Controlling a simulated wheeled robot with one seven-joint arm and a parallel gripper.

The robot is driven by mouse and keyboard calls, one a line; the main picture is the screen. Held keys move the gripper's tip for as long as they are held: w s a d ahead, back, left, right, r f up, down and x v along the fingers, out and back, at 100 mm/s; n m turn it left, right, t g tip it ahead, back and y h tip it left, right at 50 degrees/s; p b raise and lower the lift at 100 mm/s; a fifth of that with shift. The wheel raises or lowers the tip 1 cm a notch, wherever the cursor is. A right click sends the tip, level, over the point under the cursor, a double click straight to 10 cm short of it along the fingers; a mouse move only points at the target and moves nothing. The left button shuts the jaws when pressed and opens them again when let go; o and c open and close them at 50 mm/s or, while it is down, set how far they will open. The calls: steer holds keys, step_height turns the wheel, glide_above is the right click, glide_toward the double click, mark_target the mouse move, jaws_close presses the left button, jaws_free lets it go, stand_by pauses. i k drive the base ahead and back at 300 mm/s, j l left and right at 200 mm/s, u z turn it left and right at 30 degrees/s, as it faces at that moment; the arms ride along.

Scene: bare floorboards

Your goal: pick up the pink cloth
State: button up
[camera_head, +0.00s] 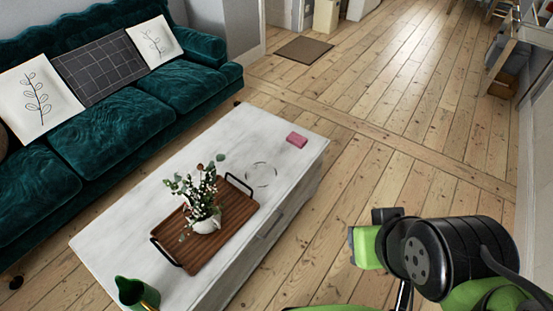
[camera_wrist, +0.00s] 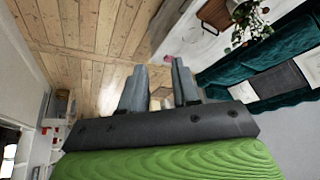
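The pink cloth (camera_head: 297,140) is a small folded block lying flat near the far right corner of the white table (camera_head: 130,238) in the head view. In the head view my arm is at the lower right, over the floor beside the table and well apart from the cloth.
A wooden tray (camera_head: 239,221) with a potted plant (camera_head: 205,226) stands mid-table. A clear round object (camera_head: 261,174) lies between tray and cloth. A green jug (camera_head: 137,292) is at the near end. A teal sofa (camera_head: 130,125) lines the left.

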mark_target(296, 139)
steer(key=i+l+u, duration=0.2)
steer(key=u, duration=0.15)
steer(key=i+l+u, duration=0.5)
steer(key=u, duration=0.2)
steer(key=i+l+u, duration=0.15)
steer(key=l+u, duration=0.2)
steer(key=i+l+u, duration=0.1)
steer(key=l+u, duration=0.25)
steer(key=l, duration=0.15)
steer(key=l+u, duration=0.7)
steer(key=l, duration=0.15)
steer(key=l+u, duration=0.35)
steer(key=k+l, duration=0.05)
steer(key=l, duration=0.05)
